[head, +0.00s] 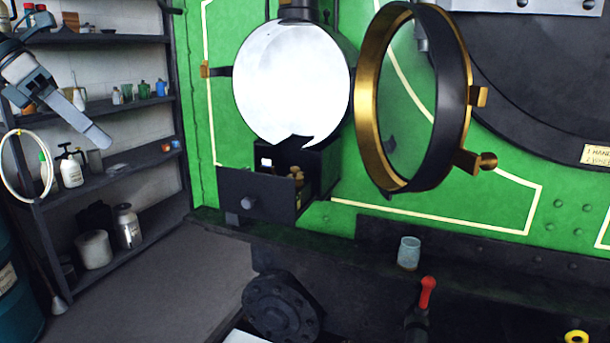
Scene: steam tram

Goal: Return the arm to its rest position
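My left gripper (98,138) hangs at the upper left, in front of the shelves, pointing down and to the right. It is seen nearly edge-on, so I cannot tell whether its fingers are apart. No held object is visible at its tips. It is well clear of the lamp on the green tram front. My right gripper is not in view. The headlamp has a bright white round reflector (290,82). Its brass-and-black glass door (455,110) stands swung open to the right. A dark drawer (255,196) below is pulled out, with small brass-coloured parts (297,176) inside.
Dark shelves (95,98) with bottles and jars stand at the left, behind the gripper. A pale hoop (5,175) hangs there. A glass (408,252) stands on the tram's ledge near a red-handled lever (427,293). Floor between shelves and tram is clear.

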